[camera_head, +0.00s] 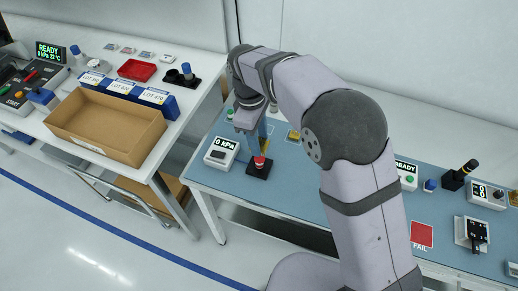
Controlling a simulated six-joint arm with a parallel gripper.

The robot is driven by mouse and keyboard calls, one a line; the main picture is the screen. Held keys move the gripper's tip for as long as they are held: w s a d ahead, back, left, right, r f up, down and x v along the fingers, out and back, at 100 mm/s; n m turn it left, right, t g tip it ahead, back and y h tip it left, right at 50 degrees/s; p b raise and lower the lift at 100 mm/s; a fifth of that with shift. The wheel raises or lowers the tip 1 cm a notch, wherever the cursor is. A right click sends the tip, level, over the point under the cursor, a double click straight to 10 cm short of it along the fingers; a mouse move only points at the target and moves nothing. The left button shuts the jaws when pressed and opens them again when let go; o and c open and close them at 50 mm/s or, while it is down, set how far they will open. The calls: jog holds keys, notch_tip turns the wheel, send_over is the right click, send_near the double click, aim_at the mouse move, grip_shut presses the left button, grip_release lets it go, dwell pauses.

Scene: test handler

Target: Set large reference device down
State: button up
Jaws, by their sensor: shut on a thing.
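My gripper (260,149) points down over the left part of the blue-grey bench mat, at the far end of my arm. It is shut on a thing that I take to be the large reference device. A small red piece (259,161) with a pale top shows right at the fingertips. It is just above or on a black square base (257,172) on the mat. The device's outline is mostly hidden by the fingers. I cannot tell whether it touches the base.
A white unit reading 0 kPa (221,153) stands close left of my gripper. A cardboard tray (107,125) and a red tray (137,69) sit on the left table. A red FAIL pad (421,234) and several small instruments lie right. My arm hides the mat's middle.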

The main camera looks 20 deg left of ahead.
aim_at(261, 143)
jog(key=shift+r+b, duration=0.35)
jog(key=shift+r, duration=1.8)
jog(key=shift+w+d, duration=0.25)
jog(key=w+d+f+n, duration=0.3)
jog(key=w+d, duration=0.4)
jog(key=d, duration=0.4)
jog(key=w+d+f+n+t, duration=0.1)
jog(key=w+d+f+n, duration=0.1)
jog(key=w+d+n, duration=0.4)
jog(key=shift+w+d+f, duration=0.4)
jog(key=shift+w+d, duration=0.8)
jog(key=shift+d, duration=1.35)
